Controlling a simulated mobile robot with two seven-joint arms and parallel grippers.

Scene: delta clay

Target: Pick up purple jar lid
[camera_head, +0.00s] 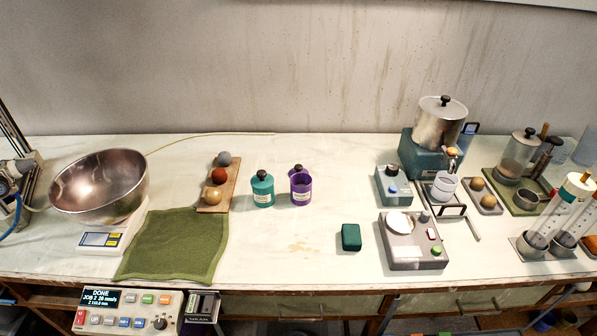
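The purple jar (301,190) stands upright near the middle of the white bench, and its mouth looks open. The purple lid (296,170) with a dark knob shows just behind the jar's rim, at its upper left. Its lower part is hidden by the jar, so I cannot tell what it rests on. A teal jar (263,192) with a dark knob on top stands just left of the purple jar. Neither of my grippers is in view.
A wooden board (228,190) with several balls, a green cloth (175,245) and a steel bowl (100,185) on a scale lie left. A dark green block (351,237) and a grey device (412,248) are right. The bench in front of the jars is clear.

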